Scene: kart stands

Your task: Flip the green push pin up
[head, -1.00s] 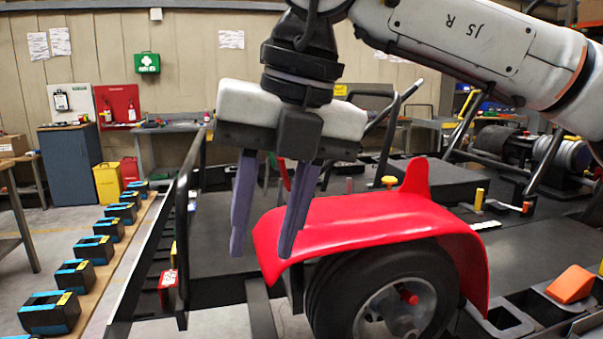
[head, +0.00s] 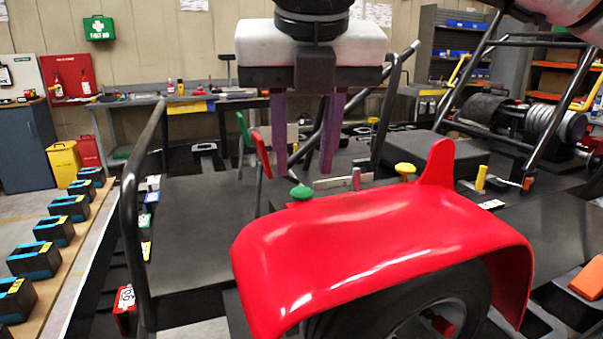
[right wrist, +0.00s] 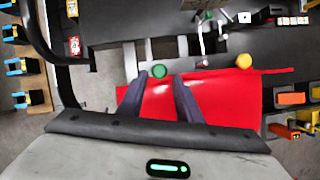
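The green push pin (head: 301,193) has a round green head and shows just behind the far edge of the red fender (head: 370,235). In the right wrist view the green pin (right wrist: 158,71) lies between and slightly beyond the fingertips. My right gripper (head: 303,174) is open and empty, pointing down, with its two purple-grey fingers apart. In the head view its tips appear just above the pin, one toward each side; the exact height gap is hard to tell. The right gripper (right wrist: 159,78) also shows over the fender in the wrist view. My left gripper is not in view.
A yellow knob (head: 405,170) stands to the right of the green pin. A red lever (head: 262,155) and a green lever (head: 244,130) rise to its left. A black bar frame (head: 155,190) and a flat dark panel (head: 200,235) lie further left.

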